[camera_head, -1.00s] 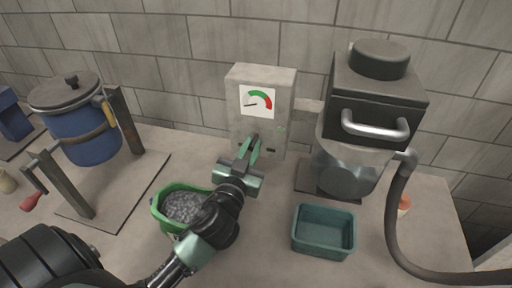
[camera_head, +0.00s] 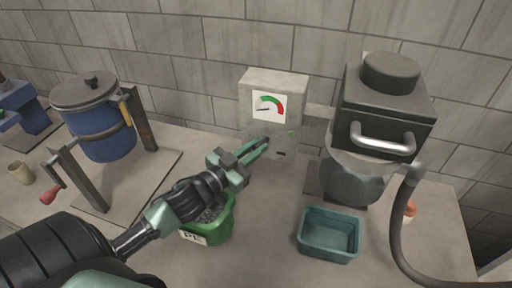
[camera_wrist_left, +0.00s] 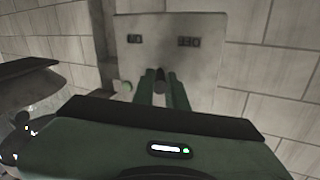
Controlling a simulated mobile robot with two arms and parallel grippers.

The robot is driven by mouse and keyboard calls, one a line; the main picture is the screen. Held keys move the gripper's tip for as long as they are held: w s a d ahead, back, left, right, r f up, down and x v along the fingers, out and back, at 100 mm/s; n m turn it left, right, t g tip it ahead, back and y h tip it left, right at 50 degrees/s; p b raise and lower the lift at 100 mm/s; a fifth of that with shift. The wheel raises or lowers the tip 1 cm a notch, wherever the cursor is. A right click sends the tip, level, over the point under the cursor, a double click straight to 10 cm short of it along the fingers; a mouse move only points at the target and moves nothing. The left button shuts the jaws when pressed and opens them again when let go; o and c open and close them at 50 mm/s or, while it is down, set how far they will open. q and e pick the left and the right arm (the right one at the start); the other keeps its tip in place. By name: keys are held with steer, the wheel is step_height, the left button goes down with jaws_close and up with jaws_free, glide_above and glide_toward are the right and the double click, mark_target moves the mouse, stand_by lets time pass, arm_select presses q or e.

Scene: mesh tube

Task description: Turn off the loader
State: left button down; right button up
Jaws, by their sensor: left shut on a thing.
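The loader (camera_head: 378,120) is a dark machine with a silver handle and hose at the right. Beside it stands a grey control box (camera_head: 255,84) with a red and green gauge (camera_head: 268,106), its needle to the left. My left gripper (camera_head: 264,147) is at the lower front of the box. In the left wrist view the gripper (camera_wrist_left: 163,88) is shut on a small dark switch (camera_wrist_left: 159,74), mostly hidden between the fingers. My right gripper is not in view.
A green bin (camera_head: 214,232) of grey pellets is partly hidden under my left arm. An empty teal tray (camera_head: 302,240) lies in front of the loader. A blue lidded drum (camera_head: 100,135) on a stand with a crank is at the left. The hose (camera_head: 392,215) curves at the right.

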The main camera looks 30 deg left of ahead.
arm_select(q)
steer(key=c, duration=1.4)
jaws_free()
steer(key=shift+c, duration=0.2)
steer(key=s+a+b, duration=0.1)
steer(key=s+b, duration=0.1)
steer(key=s, duration=0.5)
steer(key=shift+s+a, duration=0.2)
steer(key=shift+s, duration=0.15)
